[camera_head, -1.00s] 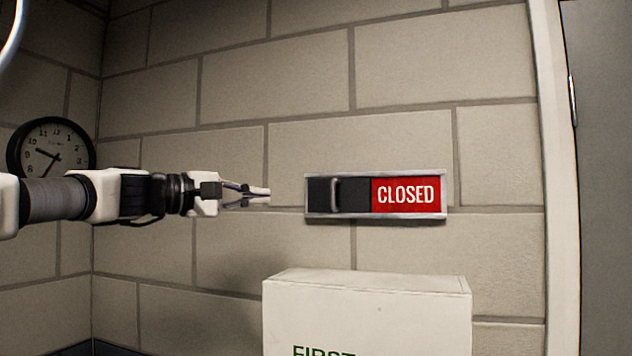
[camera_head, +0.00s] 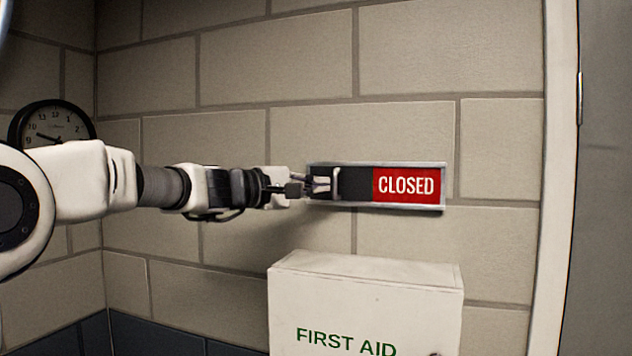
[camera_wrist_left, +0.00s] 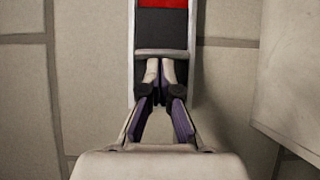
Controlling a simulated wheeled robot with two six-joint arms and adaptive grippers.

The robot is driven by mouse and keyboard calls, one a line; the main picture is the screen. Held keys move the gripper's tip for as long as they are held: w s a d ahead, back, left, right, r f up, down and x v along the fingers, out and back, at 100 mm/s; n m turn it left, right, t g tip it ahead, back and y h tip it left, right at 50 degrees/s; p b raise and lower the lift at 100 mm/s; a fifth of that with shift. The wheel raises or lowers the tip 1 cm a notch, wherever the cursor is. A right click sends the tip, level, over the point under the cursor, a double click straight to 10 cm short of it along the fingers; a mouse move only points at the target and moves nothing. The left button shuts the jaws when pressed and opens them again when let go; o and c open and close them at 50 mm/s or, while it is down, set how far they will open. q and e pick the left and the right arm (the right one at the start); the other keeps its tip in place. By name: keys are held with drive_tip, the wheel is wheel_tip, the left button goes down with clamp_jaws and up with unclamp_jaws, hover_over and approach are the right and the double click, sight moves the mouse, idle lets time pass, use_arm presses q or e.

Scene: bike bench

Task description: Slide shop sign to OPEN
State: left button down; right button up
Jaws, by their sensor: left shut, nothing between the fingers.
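The shop sign (camera_head: 407,185) is a framed slider on the block wall. Its right part shows red with the word CLOSED, and a black sliding panel (camera_head: 356,184) covers its left part. A grey bar handle (camera_head: 335,183) stands upright on the panel; it also shows in the left wrist view (camera_wrist_left: 165,53). My left gripper (camera_head: 324,184) is shut and empty, in front of the sign's left end. Its fingertips (camera_wrist_left: 160,68) are just left of the handle in the head view, close to it; I cannot tell whether they touch. My right gripper is not in view.
A white first aid box (camera_head: 365,305) is on the wall below the sign. A round clock (camera_head: 52,125) hangs at the left, partly behind my left arm. A door frame (camera_head: 560,180) stands at the right. The wall right of the sign is clear.

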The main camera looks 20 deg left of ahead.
use_arm(q)
drive_tip(key=d+b, duration=0.6)
drive_tip(key=d, duration=0.8)
drive_tip(key=shift+a+f+b, duration=0.1)
drive_tip(key=shift+f+b, duration=0.05)
drive_tip(key=shift+b, duration=0.15)
